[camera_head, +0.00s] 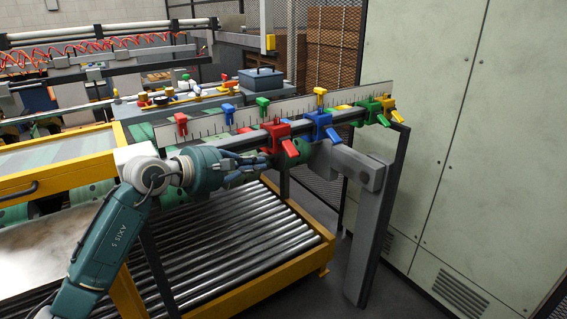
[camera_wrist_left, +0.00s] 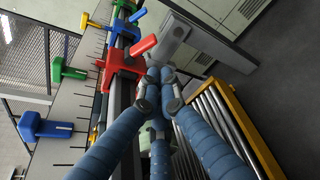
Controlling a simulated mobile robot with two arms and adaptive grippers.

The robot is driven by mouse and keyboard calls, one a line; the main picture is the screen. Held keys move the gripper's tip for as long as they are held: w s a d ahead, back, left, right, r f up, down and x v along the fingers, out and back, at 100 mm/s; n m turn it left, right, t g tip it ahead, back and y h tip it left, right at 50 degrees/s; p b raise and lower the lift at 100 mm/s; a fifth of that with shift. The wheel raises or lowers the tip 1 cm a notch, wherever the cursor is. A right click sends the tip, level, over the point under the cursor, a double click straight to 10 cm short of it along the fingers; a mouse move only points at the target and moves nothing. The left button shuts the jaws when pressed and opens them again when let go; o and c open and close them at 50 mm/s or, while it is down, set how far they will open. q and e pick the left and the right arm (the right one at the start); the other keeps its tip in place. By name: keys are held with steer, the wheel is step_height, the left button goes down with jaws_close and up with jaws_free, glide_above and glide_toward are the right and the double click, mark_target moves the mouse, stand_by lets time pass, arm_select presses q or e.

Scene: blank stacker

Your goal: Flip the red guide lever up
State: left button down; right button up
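The red guide (camera_head: 272,135) is clamped on the rail, with its red lever (camera_head: 289,147) sticking out toward the front and slanting down. In the left wrist view the red guide (camera_wrist_left: 122,68) and its lever (camera_wrist_left: 146,43) lie just beyond my fingertips. My left gripper (camera_head: 262,165) is in front of the rail, just left of and below the red lever, apart from it as far as I can see. Its blue-grey fingers (camera_wrist_left: 158,78) converge with their tips close together and nothing between them. My right gripper is not in view.
Blue (camera_head: 318,126) and green (camera_head: 374,111) guides sit farther right along the rail. A grey post (camera_head: 368,215) holds the rail's right end. Metal rollers (camera_head: 235,245) in a yellow frame lie below. A pale cabinet (camera_head: 480,130) stands at the right.

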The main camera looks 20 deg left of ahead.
mark_target(289, 148)
arm_select(q)
steer(key=p+x, duration=0.3)
steer(key=x, duration=0.7)
steer(key=shift+p, duration=0.35)
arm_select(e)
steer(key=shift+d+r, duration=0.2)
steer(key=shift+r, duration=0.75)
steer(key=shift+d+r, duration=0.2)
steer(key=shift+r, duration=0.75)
arm_select(q)
steer(key=shift+r, duration=0.1)
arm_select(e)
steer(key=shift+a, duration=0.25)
